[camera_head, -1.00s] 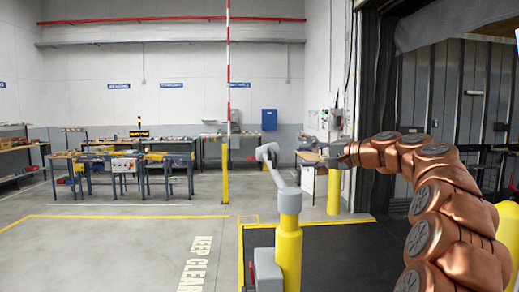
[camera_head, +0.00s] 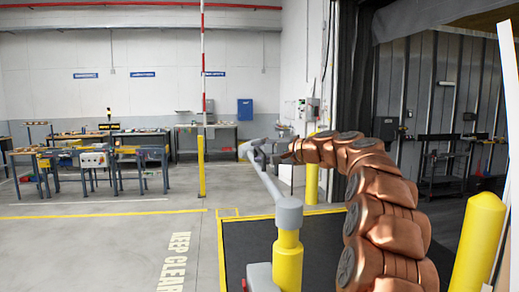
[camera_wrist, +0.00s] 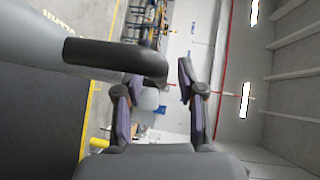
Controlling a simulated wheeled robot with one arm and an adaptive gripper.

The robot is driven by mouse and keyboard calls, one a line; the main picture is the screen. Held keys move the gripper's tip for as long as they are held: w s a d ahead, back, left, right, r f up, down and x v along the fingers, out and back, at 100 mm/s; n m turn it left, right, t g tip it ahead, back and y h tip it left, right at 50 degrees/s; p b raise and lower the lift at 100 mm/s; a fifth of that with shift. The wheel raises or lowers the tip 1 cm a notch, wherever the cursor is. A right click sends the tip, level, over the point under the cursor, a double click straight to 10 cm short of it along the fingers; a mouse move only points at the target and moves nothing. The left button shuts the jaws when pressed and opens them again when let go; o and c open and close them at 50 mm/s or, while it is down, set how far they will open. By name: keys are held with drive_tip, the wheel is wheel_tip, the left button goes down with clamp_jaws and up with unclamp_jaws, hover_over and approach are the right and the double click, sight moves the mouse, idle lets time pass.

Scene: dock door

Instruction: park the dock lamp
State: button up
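The dock lamp has a light grey arm (camera_head: 265,183) on a yellow post (camera_head: 288,260) with a grey cap. The arm reaches up and away to a grey end piece (camera_head: 245,149). My gripper (camera_head: 262,150) is at that far end, overlapping it in the head view. In the wrist view, the light grey arm fills the upper left and a dark grey bar (camera_wrist: 110,57) sticks out from it. The bar's rounded end lies near the fingertips of my gripper (camera_wrist: 158,80). The two fingers are spread apart. Whether the bar touches them I cannot tell.
A yellow bollard (camera_head: 478,243) stands at the right beside the dock door opening. A dark mat (camera_head: 325,235) with yellow edging lies around the post. A red and white pole (camera_head: 203,60) rises behind. Workbenches (camera_head: 90,155) line the back left. The floor at left is clear.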

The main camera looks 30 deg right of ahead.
drive_tip(key=shift+w+a, duration=0.1)
drive_tip(key=shift+w, duration=0.15)
drive_tip(key=shift+c, duration=0.3)
clamp_jaws()
